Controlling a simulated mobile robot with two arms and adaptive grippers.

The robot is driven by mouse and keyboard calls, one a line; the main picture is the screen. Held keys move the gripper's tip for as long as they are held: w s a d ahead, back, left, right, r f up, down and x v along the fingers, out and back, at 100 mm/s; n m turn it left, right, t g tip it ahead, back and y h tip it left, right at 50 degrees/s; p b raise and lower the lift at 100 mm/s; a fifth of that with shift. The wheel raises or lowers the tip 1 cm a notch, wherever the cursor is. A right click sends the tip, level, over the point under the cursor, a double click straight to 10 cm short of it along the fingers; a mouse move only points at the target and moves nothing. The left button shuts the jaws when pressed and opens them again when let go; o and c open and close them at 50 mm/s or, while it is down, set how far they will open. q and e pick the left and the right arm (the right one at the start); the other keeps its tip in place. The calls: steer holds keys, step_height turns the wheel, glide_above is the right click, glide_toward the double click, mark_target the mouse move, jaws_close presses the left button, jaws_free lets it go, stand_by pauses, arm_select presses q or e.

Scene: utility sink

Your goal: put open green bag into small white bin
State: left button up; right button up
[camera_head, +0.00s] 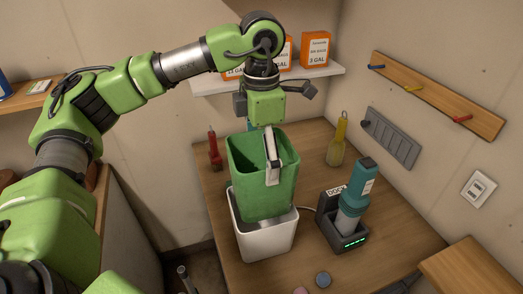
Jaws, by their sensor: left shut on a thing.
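The open green bag (253,187) is upright with its mouth up, in the middle of the head view. My left gripper (271,181) points down from above and is shut on the bag's near rim. The small white bin (265,241) stands on the wooden table directly below the bag. The bag's lower end overlaps the bin's opening and seems to be at or inside its rim; how deep it sits is hidden. My right gripper is not in view.
A teal tool in a black dock (346,237) stands close to the right of the bin. A yellow bottle (337,143) and a red one (214,150) stand behind. A white shelf (215,81) with orange boxes hangs behind my arm. Small round items lie at the front.

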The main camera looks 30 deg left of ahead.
arm_select(q)
step_height(320, 180, down, 6)
steer(key=b, duration=0.4)
steer(key=shift+s+f+b, duration=0.1)
steer(key=shift+f+b, duration=0.15)
steer(key=shift+b, duration=0.15)
steer(key=shift+f+b, duration=2.85)
steer(key=shift+f, duration=0.65)
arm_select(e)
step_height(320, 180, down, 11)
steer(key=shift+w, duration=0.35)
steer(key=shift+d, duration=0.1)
arm_select(q)
steer(key=o, duration=0.8)
steer(key=shift+o, duration=0.2)
steer(key=shift+r, duration=0.1)
